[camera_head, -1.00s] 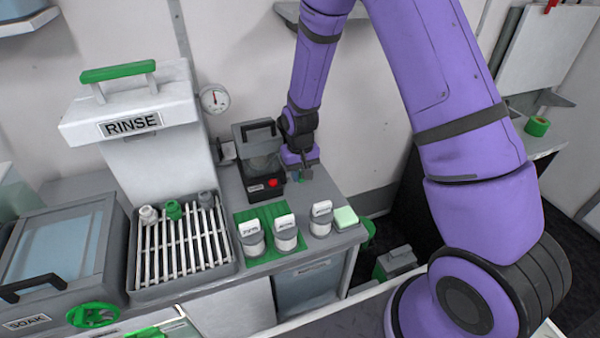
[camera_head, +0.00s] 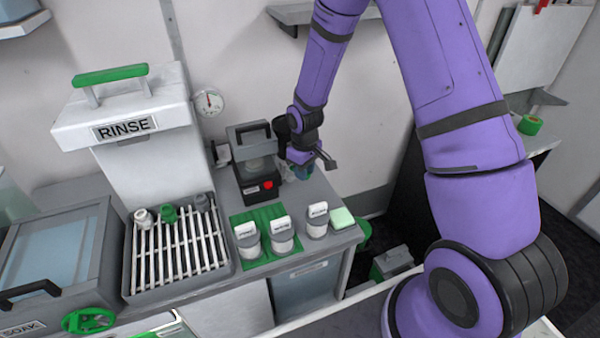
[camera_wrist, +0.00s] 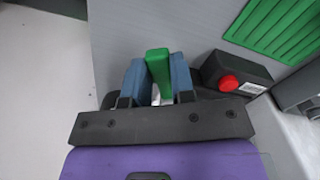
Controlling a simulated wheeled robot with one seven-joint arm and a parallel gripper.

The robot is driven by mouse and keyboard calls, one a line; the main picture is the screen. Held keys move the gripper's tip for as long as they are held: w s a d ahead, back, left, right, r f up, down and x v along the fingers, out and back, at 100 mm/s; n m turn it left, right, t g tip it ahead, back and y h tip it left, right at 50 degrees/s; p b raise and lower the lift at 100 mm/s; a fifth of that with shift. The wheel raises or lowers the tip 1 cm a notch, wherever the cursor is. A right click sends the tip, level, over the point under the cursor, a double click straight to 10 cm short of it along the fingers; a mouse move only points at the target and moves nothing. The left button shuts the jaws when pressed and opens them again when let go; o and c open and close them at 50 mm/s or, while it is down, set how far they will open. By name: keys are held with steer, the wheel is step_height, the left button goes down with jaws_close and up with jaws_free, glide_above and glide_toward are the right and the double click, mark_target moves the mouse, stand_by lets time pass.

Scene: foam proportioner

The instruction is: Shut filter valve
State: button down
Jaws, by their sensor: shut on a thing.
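A green handle (camera_wrist: 157,66), which looks like the filter valve's lever, stands between the two blue finger pads of my gripper (camera_wrist: 158,80) in the wrist view. The gripper is shut on it. In the head view my gripper (camera_head: 302,172) is low over the back of the grey counter, just right of the dark unit with a red button (camera_head: 268,185). The handle cannot be made out clearly there, and the valve body is hidden by the gripper.
The red button (camera_wrist: 229,83) on its black box is close right of the fingers in the wrist view. A wall gauge (camera_head: 209,102) hangs behind.

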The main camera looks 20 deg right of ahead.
steer(key=n, duration=0.1)
steer(key=w+d+n, duration=0.1)
steer(key=shift+d+n, duration=0.2)
steer(key=shift+n, duration=0.2)
steer(key=n, duration=0.1)
steer(key=w+d+n, duration=0.1)
steer(key=n, duration=0.1)
steer(key=shift+w+d+n, duration=0.1)
steer(key=shift+w+n, duration=0.2)
steer(key=n, duration=0.1)
steer(key=w+n, duration=0.1)
steer(key=shift+w+d+n, duration=0.15)
steer(key=shift+d+n, duration=0.1)
steer(key=shift+n, duration=0.05)
steer(key=shift+w+d+n, duration=0.1)
steer(key=shift+w+n, duration=0.35)
steer(key=shift+n, duration=0.35)
steer(key=shift+w+n, duration=0.4)
steer(key=shift+n, duration=0.4)
steer(key=c, duration=1)
jaws_free()
steer(key=shift+o, duration=0.2)
step_height(320, 180, up, 11)
